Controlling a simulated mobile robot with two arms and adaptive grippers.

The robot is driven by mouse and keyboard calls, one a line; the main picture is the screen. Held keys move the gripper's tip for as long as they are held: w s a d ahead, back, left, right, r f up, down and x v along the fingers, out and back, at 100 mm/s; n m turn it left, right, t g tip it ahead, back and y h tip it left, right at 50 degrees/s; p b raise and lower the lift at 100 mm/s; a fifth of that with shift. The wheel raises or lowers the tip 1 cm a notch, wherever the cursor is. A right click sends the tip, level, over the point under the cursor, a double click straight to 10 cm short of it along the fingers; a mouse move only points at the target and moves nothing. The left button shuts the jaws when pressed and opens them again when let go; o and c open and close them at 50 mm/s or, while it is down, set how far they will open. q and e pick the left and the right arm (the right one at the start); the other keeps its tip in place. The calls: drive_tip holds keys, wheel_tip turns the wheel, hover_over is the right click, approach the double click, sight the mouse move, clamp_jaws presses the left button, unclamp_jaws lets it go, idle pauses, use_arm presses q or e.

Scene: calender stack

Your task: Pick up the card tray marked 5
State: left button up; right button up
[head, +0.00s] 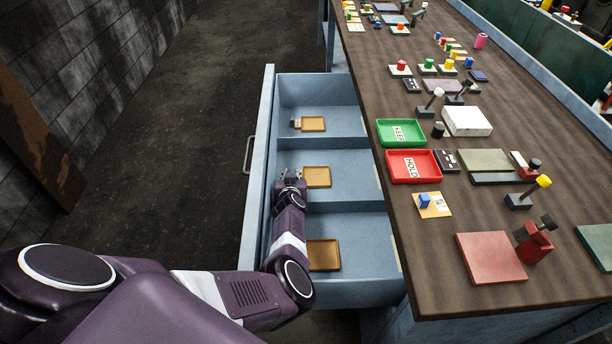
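Three small tan-yellow card trays lie in the open drawer, one in each compartment. The far tray (313,124) has a small grey and pale piece at its left side. The middle tray (318,177) is just right of my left gripper (291,174). The near tray (324,256) is partly hidden by my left arm at its left. I cannot read a number on any tray. My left gripper is low in the middle compartment, by the middle tray's left edge; contact and finger opening are too small to tell. My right gripper is out of view.
The blue-grey drawer (258,150) has raised dividers between compartments and a handle on its left face. The workbench (430,275) rises right of it, bearing a green KEEP tray (401,122), a red HOLD tray (384,167) and several small fixtures. Floor left of the drawer is clear.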

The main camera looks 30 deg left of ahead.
use_arm(q)
drive_tip(key=shift+w+a+f, duration=0.2)
drive_tip(key=shift+w+f, duration=0.15)
drive_tip(key=shift+s+d+r, duration=0.1)
drive_tip(key=shift+s+r, duration=0.15)
drive_tip(key=shift+r, duration=0.05)
drive_tip(key=shift+c, duration=1.2)
drive_tip(key=shift+d, duration=0.1)
clamp_jaws()
